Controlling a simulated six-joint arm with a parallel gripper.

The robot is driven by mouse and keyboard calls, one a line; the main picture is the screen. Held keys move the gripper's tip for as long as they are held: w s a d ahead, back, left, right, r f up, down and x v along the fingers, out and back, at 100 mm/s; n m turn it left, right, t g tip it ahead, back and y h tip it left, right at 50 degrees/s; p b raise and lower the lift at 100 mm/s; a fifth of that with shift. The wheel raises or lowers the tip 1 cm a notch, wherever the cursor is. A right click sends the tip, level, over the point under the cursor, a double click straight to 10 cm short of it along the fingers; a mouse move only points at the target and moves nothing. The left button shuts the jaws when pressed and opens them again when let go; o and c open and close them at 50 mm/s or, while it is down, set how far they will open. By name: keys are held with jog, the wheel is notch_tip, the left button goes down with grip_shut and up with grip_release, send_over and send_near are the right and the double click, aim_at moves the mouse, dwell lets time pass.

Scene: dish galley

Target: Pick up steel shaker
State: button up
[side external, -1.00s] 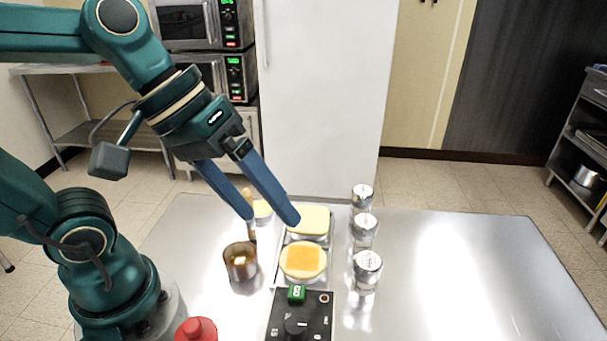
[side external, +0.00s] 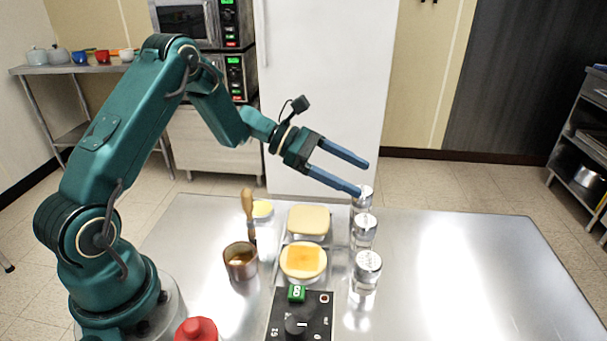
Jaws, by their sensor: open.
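Three steel shakers stand upright in a row on the steel table: a near shaker (side external: 367,272), a middle shaker (side external: 363,231) and a far shaker (side external: 362,200). My gripper (side external: 364,178) is open and empty, with its blue fingers pointing right and slightly down. Its fingertips are at the far shaker in the picture, and the nearer fingertip overlaps that shaker's top left edge. I cannot tell whether it touches.
Left of the shakers are slices on trays (side external: 303,261), a copper pot (side external: 240,262), a wooden-handled tool (side external: 248,208), a black control box (side external: 318,318) and a red-topped bottle (side external: 196,330). The steel table (side external: 480,270) is clear on the right.

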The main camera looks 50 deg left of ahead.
aim_at(362, 201)
jog(key=shift+n, duration=0.8)
jog(key=f, duration=0.1)
jog(key=a+f, duration=0.1)
jog(key=f, duration=0.2)
jog(key=shift+s+a+f, duration=0.35)
jog(key=shift+s, duration=0.05)
jog(key=shift+x, duration=2.45)
grip_shut()
